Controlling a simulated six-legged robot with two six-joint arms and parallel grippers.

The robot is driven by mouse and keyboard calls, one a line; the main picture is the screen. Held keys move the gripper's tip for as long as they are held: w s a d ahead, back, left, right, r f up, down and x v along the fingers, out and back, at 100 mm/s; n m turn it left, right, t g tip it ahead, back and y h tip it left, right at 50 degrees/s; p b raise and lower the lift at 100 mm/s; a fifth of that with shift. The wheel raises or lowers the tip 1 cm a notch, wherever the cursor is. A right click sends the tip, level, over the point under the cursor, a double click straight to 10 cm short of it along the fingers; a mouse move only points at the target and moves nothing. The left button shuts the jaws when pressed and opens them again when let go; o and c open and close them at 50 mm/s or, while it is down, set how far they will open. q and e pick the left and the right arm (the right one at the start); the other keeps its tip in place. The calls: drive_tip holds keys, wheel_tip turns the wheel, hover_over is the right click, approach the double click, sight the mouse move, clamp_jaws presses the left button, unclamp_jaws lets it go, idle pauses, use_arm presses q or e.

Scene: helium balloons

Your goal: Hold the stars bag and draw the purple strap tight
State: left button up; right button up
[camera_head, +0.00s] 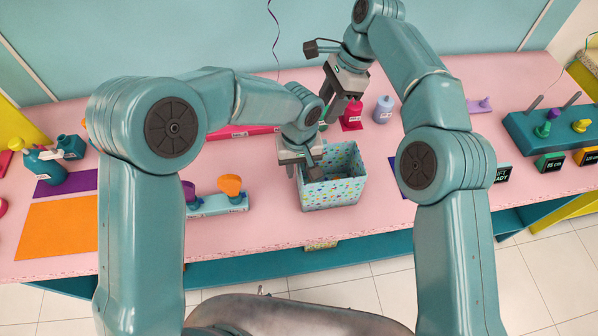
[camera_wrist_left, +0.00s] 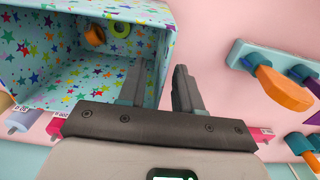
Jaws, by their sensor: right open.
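The stars bag (camera_head: 333,190) is an open, pale blue box-shaped bag with coloured stars, upright on the pink table. My left gripper (camera_head: 307,170) is at its left wall. In the left wrist view, my left gripper (camera_wrist_left: 160,88) is open, its fingers apart on either side of the bag's (camera_wrist_left: 88,20) wall edge. An orange piece (camera_wrist_left: 95,35) and a green ring (camera_wrist_left: 118,28) lie inside the bag. My right gripper (camera_head: 348,98) is open behind the bag, close to a pink bottle (camera_head: 352,117). I cannot make out a purple strap for certain.
A light blue rack (camera_head: 217,205) with orange and purple pieces stands left of the bag. A pale blue bottle (camera_head: 383,109) stands behind right. A teal rack (camera_head: 545,128) is at the far right. An orange mat (camera_head: 58,235) lies at left.

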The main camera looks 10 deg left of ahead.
sight(299, 175)
use_arm(q)
wheel_tip(299, 175, down, 2)
drive_tip(key=shift+f, duration=0.15)
drive_tip(key=shift+w+f, duration=0.15)
drive_tip(key=shift+f, duration=0.35)
drive_tip(key=shift+s+r, duration=0.1)
drive_tip(key=shift+s, duration=0.1)
drive_tip(key=shift+c, duration=0.3)
drive_tip(key=shift+w, duration=0.1)
clamp_jaws()
drive_tip(key=shift+o, duration=0.7)
unclamp_jaws()
wheel_tip(299, 175, up, 12)
drive_tip(key=shift+f, duration=0.1)
